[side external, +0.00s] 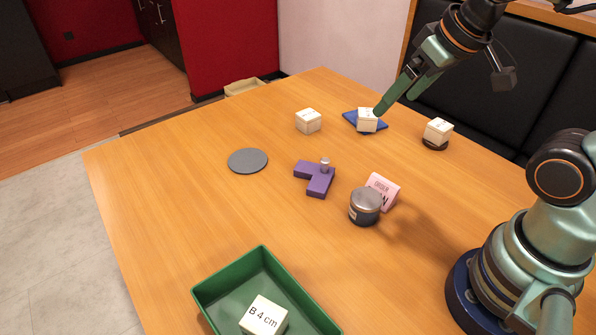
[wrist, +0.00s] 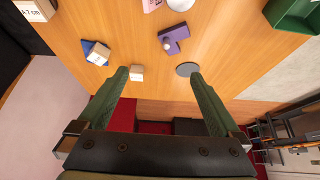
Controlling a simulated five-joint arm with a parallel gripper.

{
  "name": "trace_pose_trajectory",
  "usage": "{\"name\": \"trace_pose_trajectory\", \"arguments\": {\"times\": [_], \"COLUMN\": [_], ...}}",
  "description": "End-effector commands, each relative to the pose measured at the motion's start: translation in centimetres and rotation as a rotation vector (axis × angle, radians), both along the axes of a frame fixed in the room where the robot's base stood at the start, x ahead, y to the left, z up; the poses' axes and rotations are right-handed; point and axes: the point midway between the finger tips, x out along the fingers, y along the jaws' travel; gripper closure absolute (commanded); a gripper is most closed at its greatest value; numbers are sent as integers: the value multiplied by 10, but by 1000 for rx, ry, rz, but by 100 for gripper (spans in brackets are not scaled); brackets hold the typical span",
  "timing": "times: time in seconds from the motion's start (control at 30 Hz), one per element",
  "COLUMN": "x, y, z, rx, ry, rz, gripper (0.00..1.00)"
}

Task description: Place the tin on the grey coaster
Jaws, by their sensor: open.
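The tin (side external: 365,206), a dark grey cylinder with a lighter lid, stands upright on the table right of centre, against or just in front of a pink card-like block (side external: 385,190). In the wrist view part of the tin (wrist: 181,4) shows at the top edge. The grey coaster (side external: 247,161) is a flat, bare disc left of centre; it also shows in the wrist view (wrist: 186,69) near the right finger. My gripper (side external: 393,103) is open and empty at the far side, its fingers overlapping the blue piece in the picture, well away from the tin.
A purple block (side external: 318,180) with a small metal cylinder (side external: 325,165) lies between coaster and tin. White cubes sit on the table (side external: 308,121), on a blue piece (side external: 367,120) and on a dark disc (side external: 437,132). A green tray (side external: 222,292) holds another cube (side external: 264,316) in front.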

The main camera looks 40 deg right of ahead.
Motion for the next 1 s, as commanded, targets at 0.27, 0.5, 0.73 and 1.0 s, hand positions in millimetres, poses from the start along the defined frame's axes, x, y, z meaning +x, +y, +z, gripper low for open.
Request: {"name": "trace_pose_trajectory", "arguments": {"times": [0.27, 0.5, 0.73, 1.0], "x": [0, 3, 8, 5], "y": [0, 3, 13, 23], "z": [0, -13, -60, -112], "rx": [-1, -61, -233, -335], "ry": [1, 56, 235, 378], "rz": [3, 131, 632, 1210], "gripper": [0, 0, 0, 0]}}
